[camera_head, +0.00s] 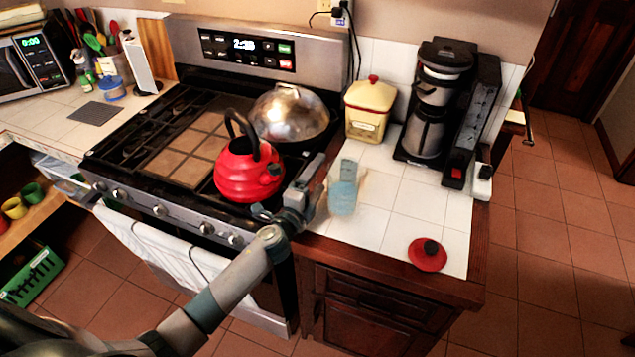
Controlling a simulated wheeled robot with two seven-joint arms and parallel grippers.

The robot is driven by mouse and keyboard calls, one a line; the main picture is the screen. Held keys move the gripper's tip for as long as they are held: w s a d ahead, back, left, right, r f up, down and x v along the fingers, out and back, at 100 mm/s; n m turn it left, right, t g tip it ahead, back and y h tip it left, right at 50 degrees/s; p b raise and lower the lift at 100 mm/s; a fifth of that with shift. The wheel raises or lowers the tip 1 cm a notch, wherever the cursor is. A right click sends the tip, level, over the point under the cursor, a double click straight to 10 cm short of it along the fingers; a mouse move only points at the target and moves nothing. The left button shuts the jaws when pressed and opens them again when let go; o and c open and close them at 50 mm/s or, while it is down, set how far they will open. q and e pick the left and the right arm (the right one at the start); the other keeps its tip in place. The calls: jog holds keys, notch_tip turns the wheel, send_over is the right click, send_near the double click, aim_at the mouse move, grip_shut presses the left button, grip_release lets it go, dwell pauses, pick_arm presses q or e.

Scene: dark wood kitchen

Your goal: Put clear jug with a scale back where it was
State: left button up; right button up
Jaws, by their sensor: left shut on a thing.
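The clear jug (342,198) looks pale blue and see-through, over the white tiled counter at the right of the stove. My left gripper (331,184) reaches in from the lower left and is shut on the jug. The jug looks upright. The gripper partly hides its left side, and its scale marks are too small to read. I cannot tell whether its base touches the tiles. My right gripper is not in view.
A red kettle (240,172) and a shiny domed lid (289,112) stand on the stove, left of my gripper. A yellow canister (369,108) and a coffee maker (436,105) stand behind. A red lid (427,256) lies near the counter's front edge. Tiles between are clear.

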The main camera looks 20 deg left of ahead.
pick_arm(q)
jog(key=shift+f, duration=0.6)
jog(key=shift+f, duration=0.1)
jog(key=shift+f+b, duration=0.1)
jog(key=shift+b, duration=0.2)
jog(key=o, duration=1.7)
